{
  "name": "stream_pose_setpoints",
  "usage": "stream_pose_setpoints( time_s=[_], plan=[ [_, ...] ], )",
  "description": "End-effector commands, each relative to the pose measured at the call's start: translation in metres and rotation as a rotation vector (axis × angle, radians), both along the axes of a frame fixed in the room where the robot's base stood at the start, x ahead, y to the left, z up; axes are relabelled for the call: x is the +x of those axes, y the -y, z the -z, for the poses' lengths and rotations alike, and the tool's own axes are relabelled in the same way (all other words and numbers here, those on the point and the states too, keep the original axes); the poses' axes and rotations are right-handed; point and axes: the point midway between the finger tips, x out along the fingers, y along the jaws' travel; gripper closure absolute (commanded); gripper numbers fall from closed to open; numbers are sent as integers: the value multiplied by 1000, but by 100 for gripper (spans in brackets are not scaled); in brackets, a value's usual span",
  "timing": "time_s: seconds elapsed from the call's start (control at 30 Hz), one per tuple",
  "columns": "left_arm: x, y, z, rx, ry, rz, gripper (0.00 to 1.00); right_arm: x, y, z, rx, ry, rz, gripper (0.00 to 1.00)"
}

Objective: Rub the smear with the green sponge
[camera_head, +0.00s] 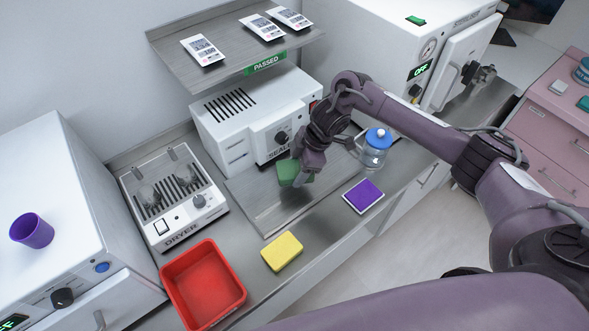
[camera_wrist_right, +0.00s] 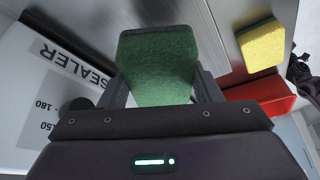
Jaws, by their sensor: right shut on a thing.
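The green sponge (camera_head: 287,172) is between the fingers of my right gripper (camera_head: 300,176), which is shut on it. It is over the grey board (camera_head: 254,207) in front of the sealer. In the right wrist view the green sponge (camera_wrist_right: 158,65) fills the space between the fingers. I cannot tell whether the sponge touches the board. I cannot clearly make out the smear; the sponge and gripper hide part of the board. My left gripper is not in view.
A yellow sponge (camera_head: 282,251), a purple sponge (camera_head: 363,196) and a glass jar with a blue lid (camera_head: 375,148) stand near the board. A red bin (camera_head: 203,284) is at the front left. The sealer (camera_head: 243,121) and dryer (camera_head: 173,196) stand behind and left.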

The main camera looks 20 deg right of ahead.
Motion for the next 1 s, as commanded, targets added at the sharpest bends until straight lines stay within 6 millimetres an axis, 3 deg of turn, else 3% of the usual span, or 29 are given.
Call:
stream_pose_setpoints(
  time_s=[0.23,0.83,1.0],
  plan=[
    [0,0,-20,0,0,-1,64,2,7,-23,0,0,4,60],
    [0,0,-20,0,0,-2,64,2,7,-24,1,1,4,60],
    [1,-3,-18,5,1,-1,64,-2,1,-32,6,7,-13,60]
  ],
)
